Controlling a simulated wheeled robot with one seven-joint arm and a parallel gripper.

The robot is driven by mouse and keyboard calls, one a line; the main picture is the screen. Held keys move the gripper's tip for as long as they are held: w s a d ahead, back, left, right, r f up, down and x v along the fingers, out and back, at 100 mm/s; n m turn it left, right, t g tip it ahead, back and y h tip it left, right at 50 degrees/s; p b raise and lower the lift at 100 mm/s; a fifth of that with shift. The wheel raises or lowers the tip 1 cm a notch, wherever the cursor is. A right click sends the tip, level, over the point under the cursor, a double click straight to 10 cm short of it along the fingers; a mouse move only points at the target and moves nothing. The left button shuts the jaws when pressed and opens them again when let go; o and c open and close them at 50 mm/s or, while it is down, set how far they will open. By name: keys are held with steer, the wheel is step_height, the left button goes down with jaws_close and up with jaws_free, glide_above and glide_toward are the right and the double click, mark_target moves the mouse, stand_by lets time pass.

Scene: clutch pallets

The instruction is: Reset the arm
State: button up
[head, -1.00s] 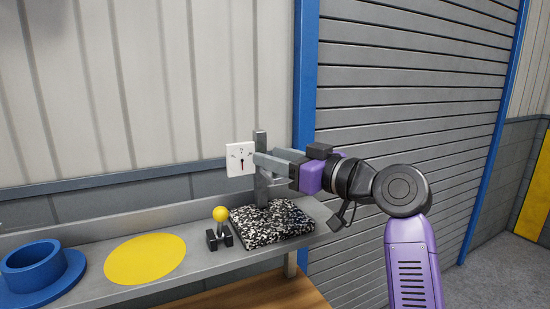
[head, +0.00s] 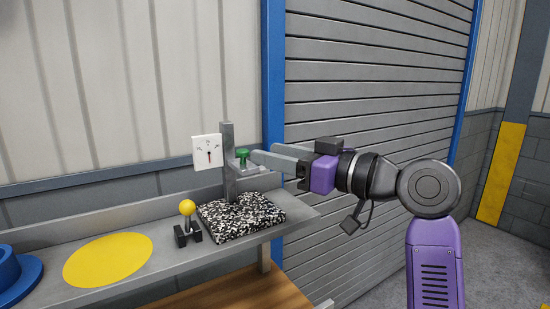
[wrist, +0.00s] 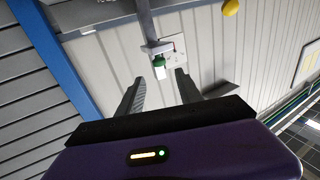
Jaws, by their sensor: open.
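My gripper (head: 256,158) is at the right of a grey upright stand (head: 228,170). Its fingers are spread, with nothing held between them. A small green-topped piece (head: 242,154) sits on the stand's short side bracket, just beyond the fingertips. In the wrist view, my gripper (wrist: 160,82) is open and the green piece (wrist: 158,64) shows ahead between the two tips, apart from them. A white dial gauge (head: 207,152) is at the left of the stand. The stand rises from a black-and-white speckled block (head: 242,214).
A grey shelf (head: 215,259) carries the speckled block, a yellow-ball lever (head: 187,208), a yellow disc (head: 108,259) and a blue round part (head: 30,277). A ribbed shutter (head: 380,90) stands behind my arm. Floor at the right (head: 488,262) is clear.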

step_height(320, 180, up, 4)
steer(key=w+d+m+t, duration=0.2)
steer(key=d+t, duration=0.1)
steer(key=t, duration=0.1)
steer(key=d+f+m+t+h, duration=0.3)
steer(key=d+f+m+t, duration=0.1)
steer(key=d, duration=0.1)
steer(key=s+d+f+m+t+h, duration=0.25)
steer(key=s+d+f+h, duration=0.25)
steer(key=f, duration=0.5)
steer(key=s+d+f+m+t+h, duration=0.1)
steer(key=s+d+f+m+h, duration=0.4)
steer(key=f, duration=0.4)
steer(key=s+d+f+g, duration=0.1)
steer(key=s+f, duration=0.5)
steer(key=s, duration=0.7)
steer(key=s+d+f+n+g+h, duration=0.1)
steer(key=s+f+g, duration=0.2)
steer(key=s, duration=1)
steer(key=s+d+f+n+g+h, duration=0.1)
steer(key=s+d+f+g, duration=0.1)
steer(key=s+f, duration=0.7)
steer(key=s, duration=0.5)
steer(key=shift+g, duration=0.35)
